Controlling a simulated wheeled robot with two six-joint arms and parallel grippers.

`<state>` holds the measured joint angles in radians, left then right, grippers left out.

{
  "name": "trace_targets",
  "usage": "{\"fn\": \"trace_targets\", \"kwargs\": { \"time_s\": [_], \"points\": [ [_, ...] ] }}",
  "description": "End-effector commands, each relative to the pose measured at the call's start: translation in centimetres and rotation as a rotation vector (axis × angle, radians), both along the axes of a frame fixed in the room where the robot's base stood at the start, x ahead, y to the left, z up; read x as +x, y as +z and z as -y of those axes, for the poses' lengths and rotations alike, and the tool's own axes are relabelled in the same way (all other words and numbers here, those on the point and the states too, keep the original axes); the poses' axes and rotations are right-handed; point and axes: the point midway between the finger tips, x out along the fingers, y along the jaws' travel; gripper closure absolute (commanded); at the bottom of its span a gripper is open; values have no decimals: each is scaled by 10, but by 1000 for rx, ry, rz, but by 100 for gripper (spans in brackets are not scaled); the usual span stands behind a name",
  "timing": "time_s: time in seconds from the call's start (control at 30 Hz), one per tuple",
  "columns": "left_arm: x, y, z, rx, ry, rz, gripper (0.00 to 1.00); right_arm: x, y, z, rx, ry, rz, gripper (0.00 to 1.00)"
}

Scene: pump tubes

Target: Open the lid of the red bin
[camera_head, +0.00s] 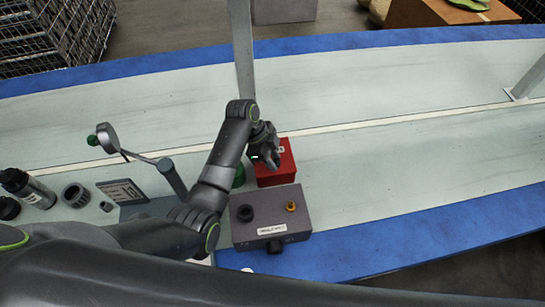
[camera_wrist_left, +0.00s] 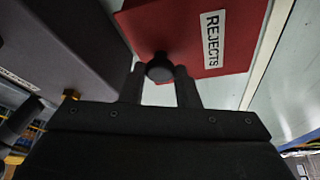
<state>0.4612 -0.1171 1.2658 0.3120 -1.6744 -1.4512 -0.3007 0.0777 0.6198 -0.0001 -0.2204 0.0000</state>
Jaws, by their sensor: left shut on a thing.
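The red bin (camera_head: 276,174) stands on the table behind the grey box, near the middle of the head view. In the left wrist view, its red lid (camera_wrist_left: 188,28) carries a white label reading "REJECTS" (camera_wrist_left: 212,38) and a round black knob (camera_wrist_left: 159,68). My left gripper (camera_wrist_left: 160,85) has its two fingers on either side of the knob and is shut on it. In the head view my left gripper (camera_head: 265,158) covers part of the bin's left side. The lid looks closed, though its far edges are partly out of view. My right gripper is not in view.
A grey box (camera_head: 270,230) with a black knob and a yellow part stands in front of the bin. A green object (camera_head: 239,175) is beside the bin. A stand, a black ring (camera_head: 75,196) and a bottle (camera_head: 27,187) are at left. The table right of the bin is clear.

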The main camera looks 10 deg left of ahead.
Motion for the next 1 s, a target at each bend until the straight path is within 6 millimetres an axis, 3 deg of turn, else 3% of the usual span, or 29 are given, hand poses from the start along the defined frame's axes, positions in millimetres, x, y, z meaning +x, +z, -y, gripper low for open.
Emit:
{"fn": "trace_targets", "kwargs": {
  "time_s": [0.33,0.63,1.0],
  "points": [
    [2,4,0,-7,-2,-23,100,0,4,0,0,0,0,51],
    [12,20,-4,-58,-1,-186,100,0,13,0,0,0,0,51],
    [29,34,-9,-128,1,-397,100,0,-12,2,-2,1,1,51]
  ]
}}
